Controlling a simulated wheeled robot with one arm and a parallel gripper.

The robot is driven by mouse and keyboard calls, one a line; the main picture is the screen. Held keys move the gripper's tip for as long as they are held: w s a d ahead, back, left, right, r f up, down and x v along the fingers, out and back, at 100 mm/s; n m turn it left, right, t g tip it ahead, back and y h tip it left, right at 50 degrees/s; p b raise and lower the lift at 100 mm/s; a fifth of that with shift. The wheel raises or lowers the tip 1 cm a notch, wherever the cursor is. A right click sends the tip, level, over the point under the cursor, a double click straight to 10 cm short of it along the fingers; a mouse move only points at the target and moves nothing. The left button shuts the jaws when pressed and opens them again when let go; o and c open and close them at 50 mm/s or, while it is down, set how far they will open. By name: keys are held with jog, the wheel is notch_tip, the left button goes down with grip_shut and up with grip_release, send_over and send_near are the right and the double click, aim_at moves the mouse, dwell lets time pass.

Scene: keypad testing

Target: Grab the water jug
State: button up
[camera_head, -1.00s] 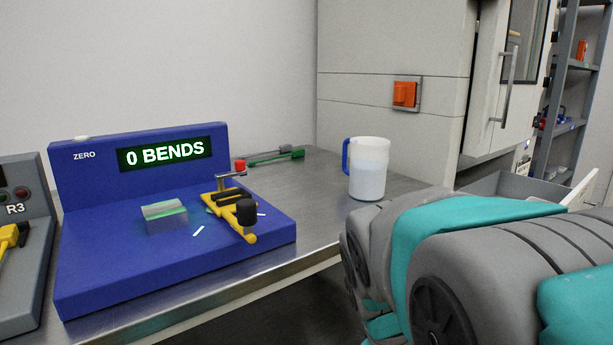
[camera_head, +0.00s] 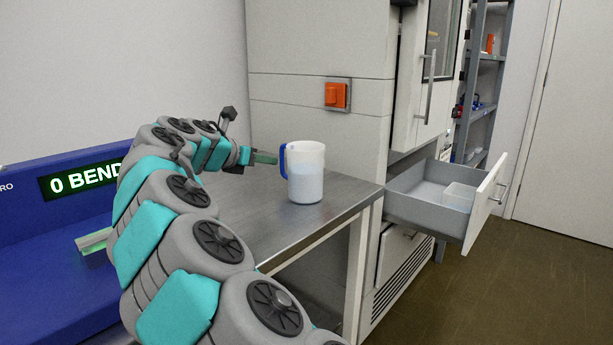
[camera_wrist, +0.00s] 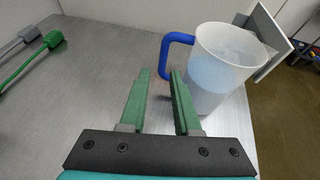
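The water jug (camera_head: 306,174) is a white translucent jug with a blue handle (camera_head: 283,160) on its left side. It stands upright on the metal table, near the right end. In the wrist view the jug (camera_wrist: 218,72) is at upper right, with its handle (camera_wrist: 166,52) pointing left. My gripper (camera_head: 262,158) is left of the jug, pointing at it, close to the handle. In the wrist view my gripper (camera_wrist: 158,75) has its two green fingers apart with nothing between them. The handle lies beyond the fingertips. Whether the right finger touches the jug I cannot tell.
The metal table (camera_head: 250,212) is clear around the jug. A blue testing device (camera_head: 40,260) is at the left. Green and grey tools (camera_wrist: 32,56) lie at the wrist view's left.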

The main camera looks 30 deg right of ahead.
aim_at(281, 160)
jog(key=x, duration=0.7)
jog(key=shift+d+r+p, duration=0.2)
jog(key=shift+d+p, duration=0.2)
jog(key=shift+d, duration=0.05)
grip_shut()
dwell(1.0)
